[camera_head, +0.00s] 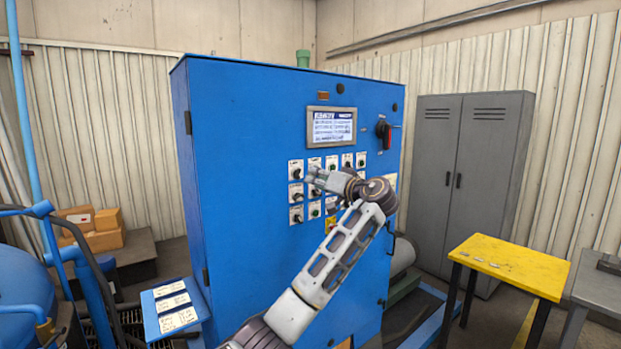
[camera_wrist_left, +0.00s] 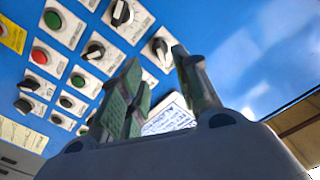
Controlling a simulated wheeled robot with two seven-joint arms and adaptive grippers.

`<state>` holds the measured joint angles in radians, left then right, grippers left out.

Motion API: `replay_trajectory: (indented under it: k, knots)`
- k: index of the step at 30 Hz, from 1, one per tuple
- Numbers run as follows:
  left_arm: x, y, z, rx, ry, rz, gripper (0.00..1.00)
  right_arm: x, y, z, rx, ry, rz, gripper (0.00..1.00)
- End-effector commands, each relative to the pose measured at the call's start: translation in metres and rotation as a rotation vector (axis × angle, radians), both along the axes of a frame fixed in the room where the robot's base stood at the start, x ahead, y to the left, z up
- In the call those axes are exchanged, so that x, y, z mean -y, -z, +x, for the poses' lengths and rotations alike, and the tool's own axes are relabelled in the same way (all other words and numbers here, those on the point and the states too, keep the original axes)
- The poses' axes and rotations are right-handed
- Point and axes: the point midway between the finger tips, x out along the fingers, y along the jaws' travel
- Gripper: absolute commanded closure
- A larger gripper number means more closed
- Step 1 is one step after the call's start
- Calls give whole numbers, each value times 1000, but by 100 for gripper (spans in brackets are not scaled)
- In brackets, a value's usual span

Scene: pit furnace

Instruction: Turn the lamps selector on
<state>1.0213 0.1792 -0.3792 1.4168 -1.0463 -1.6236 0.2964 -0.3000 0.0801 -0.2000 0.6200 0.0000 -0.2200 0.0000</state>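The blue cabinet (camera_head: 240,130) carries rows of black selector knobs and coloured push buttons on white plates below a small screen. The plate lettering is too small to read, so I cannot tell which one is the lamps selector. My left gripper (camera_head: 314,179) is at the button panel, in front of its upper rows, and hides some controls. In the left wrist view its two fingers (camera_wrist_left: 158,62) stand apart with a black selector knob (camera_wrist_left: 160,48) showing between and beyond their tips. I cannot tell whether they touch it. My right gripper is in neither view.
The screen (camera_head: 331,126) and a red-black rotary switch (camera_head: 384,131) are above the controls. A grey locker (camera_head: 465,170) and a yellow table (camera_head: 508,262) stand at right. A small blue ledge with label sheets (camera_head: 175,307) juts out at lower left.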

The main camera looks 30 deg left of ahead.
Motion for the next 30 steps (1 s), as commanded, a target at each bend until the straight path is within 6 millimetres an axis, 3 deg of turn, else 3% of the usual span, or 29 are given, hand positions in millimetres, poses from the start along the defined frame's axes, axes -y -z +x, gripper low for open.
replay_trajectory:
  k: [9,30]
  knots:
    - [29,0,-12,-1,1,0,68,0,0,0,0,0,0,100]
    - [32,0,-13,-6,0,2,68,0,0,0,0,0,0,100]
